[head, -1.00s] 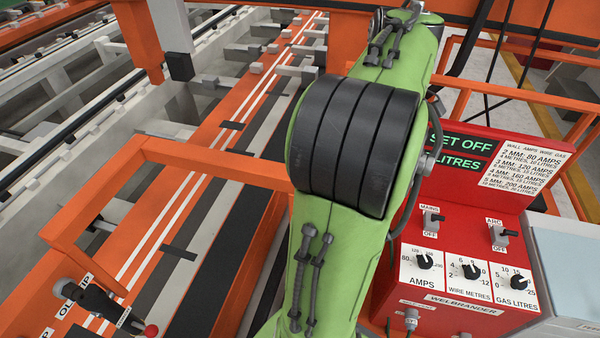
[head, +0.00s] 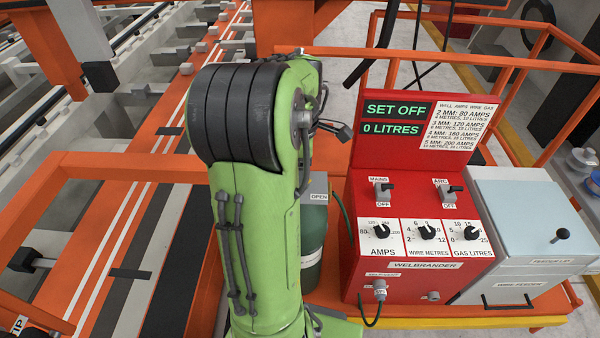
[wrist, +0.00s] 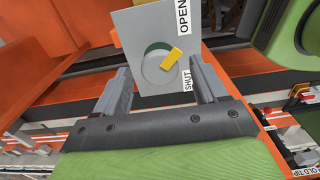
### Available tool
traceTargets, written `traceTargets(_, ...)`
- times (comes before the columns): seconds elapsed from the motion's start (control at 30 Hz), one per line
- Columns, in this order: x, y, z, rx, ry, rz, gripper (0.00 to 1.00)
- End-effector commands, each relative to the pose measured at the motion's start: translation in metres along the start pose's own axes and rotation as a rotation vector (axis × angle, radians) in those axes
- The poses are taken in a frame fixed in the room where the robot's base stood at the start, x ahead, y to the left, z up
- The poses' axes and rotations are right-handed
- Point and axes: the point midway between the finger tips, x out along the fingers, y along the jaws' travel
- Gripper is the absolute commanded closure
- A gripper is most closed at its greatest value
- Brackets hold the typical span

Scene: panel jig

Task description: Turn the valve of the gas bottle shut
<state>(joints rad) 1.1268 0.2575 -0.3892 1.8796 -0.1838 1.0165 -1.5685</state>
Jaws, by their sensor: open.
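The green gas bottle (head: 314,240) stands left of the red welder box, partly hidden behind my arm. A grey plate marked OPEN (head: 318,186) shows at its top. In the wrist view, the grey plate (wrist: 142,25) has a round dial with a yellow valve handle (wrist: 171,59). OPEN is printed at its upper right and SHUT at its lower right. The handle slants toward the upper right, between the two labels. My gripper (wrist: 160,67) is open, with one finger on each side of the dial in the picture. Contact cannot be told. My arm hides the gripper in the head view.
The red welder box (head: 362,215) reads SET OFF and 0 LITRES, with switches and knobs in front. A grey cabinet (head: 520,215) stands to its right. Orange rails (head: 120,168) run on the left and behind. A dark hose hangs near the bottle.

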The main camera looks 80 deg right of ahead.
Motion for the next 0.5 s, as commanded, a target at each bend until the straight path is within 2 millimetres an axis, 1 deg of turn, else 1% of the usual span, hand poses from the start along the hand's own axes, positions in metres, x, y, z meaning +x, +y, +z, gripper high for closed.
traceTargets(0.03, 0.0053, -0.0002, 0.0001, 0.0, 0.0, -0.001, 0.28)
traceTargets(0.1, 0.0087, -0.0001, 0.0001, 0.0, 0.0, 0.0, 0.28)
traceTargets(0.33, 0.0093, 0.0, 0.0, 0.0, 0.0, 0.001, 0.28)
traceTargets(0.37, 0.0092, 0.0, 0.0, 0.0, 0.0, 0.001, 0.31)
traceTargets(0.5, 0.009, 0.0001, -0.0001, 0.0, 0.0, 0.001, 0.53)
